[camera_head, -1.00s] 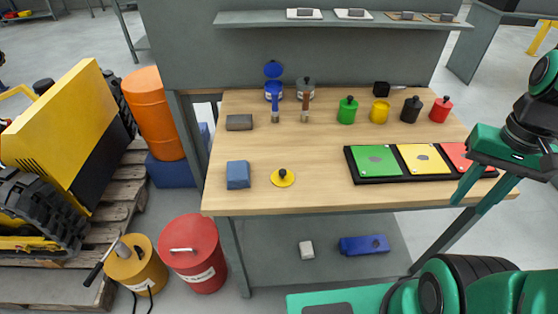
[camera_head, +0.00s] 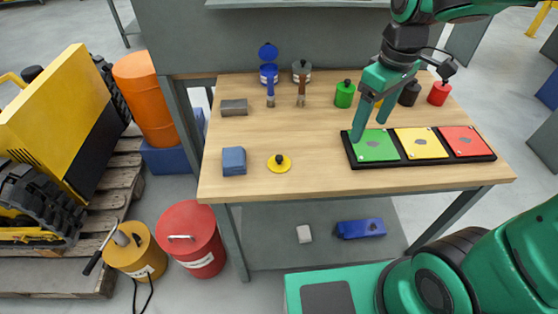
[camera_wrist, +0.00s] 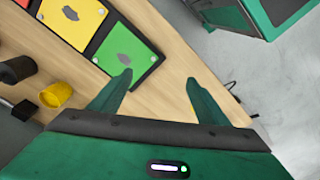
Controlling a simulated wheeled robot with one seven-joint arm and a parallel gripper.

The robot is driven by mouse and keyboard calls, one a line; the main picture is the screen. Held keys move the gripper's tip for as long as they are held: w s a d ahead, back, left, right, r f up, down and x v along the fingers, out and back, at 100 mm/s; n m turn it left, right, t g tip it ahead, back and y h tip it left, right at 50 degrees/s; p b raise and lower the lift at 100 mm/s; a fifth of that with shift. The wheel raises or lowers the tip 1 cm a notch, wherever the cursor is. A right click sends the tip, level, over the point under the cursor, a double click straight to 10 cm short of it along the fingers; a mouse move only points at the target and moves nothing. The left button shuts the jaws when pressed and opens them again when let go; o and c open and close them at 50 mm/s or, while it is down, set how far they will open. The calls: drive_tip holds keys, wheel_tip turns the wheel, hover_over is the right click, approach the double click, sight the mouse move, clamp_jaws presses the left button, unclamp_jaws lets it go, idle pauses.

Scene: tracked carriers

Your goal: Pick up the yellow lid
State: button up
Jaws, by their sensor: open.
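The yellow lid (camera_head: 279,163) is a round disc with a black knob. It lies flat on the wooden table near the front edge, right of a blue block. My gripper (camera_head: 368,131) is open and empty above the table, to the right of the lid, by the green panel of the tray. In the wrist view my gripper (camera_wrist: 158,85) shows its two fingers spread apart with nothing between them.
A black tray (camera_head: 407,160) with green, yellow and red panels lies at the right. Green (camera_head: 344,94), black and red pots stand behind. The table around the lid is clear.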

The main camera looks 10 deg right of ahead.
drive_tip(key=w+a+f+n+y, duration=0.15)
drive_tip(key=a+n, duration=0.25)
drive_tip(key=a, duration=0.5)
drive_tip(key=w+a+f+n+h, duration=0.15)
drive_tip(key=a+n, duration=0.25)
drive_tip(key=a, duration=0.5)
drive_tip(key=y, duration=0.1)
hover_over(280, 157)
drive_tip(key=f, duration=0.1)
drive_tip(key=d+f, duration=0.1)
drive_tip(key=f, duration=0.1)
drive_tip(key=shift+w+f+n, duration=0.15)
drive_tip(key=shift+f+n, duration=0.05)
drive_tip(key=shift+n, duration=0.1)
drive_tip(key=shift+a+f, duration=0.25)
drive_tip(key=shift+f, duration=1.35)
drive_tip(key=shift+a+f, duration=0.2)
drive_tip(key=shift+f, duration=1.4)
drive_tip(key=c, duration=1.1)
